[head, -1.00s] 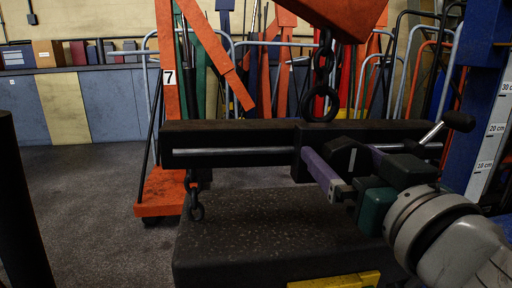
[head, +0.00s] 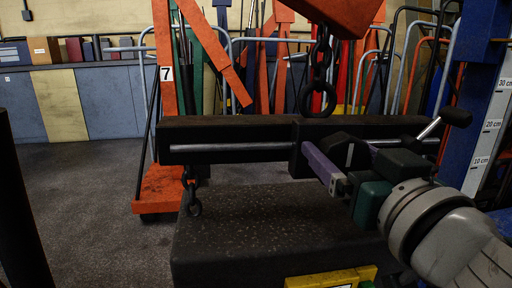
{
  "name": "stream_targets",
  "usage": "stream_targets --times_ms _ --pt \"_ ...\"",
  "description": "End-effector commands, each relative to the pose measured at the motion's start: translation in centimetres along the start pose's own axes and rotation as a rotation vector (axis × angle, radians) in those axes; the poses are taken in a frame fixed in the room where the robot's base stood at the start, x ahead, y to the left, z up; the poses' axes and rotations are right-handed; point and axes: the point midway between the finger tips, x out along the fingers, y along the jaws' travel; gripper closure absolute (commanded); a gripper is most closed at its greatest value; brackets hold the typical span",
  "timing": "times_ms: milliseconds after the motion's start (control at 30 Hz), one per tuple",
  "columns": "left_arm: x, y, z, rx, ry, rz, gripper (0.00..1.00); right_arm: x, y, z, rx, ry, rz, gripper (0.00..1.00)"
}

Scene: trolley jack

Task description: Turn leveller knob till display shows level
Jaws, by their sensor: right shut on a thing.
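A black load leveller beam (head: 230,131) hangs level, or nearly so, from a ring (head: 318,99) under an orange boom. A grey screw rod (head: 235,147) runs along its front, and a crank with a black grip (head: 456,118) sticks out at its right end. My right gripper (head: 336,160), with purple fingers, comes in from the lower right. It is shut on a black part with a white mark (head: 350,155), apparently the knob, at the beam's middle. The gripper partly hides this part. I see no readable display. My left gripper is out of view.
A dark speckled block (head: 240,225) with a yellow plate (head: 333,279) stands below the beam. A chain hook (head: 193,201) hangs at the beam's left. An orange stand numbered 7 (head: 160,190) is behind. A blue post with a height scale (head: 487,125) stands right.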

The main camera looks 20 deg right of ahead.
Motion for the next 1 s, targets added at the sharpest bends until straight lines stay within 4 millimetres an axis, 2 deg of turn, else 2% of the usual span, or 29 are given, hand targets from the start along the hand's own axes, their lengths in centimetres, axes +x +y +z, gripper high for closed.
stream_targets --times_ms 367,1000 --pt "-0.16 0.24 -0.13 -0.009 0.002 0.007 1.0 0.0 -0.15 -0.09 -0.104 0.002 -0.001 0.7" --pt "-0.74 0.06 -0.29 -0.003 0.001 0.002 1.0 0.01 -0.72 0.11 -0.676 0.002 0.0 0.7"
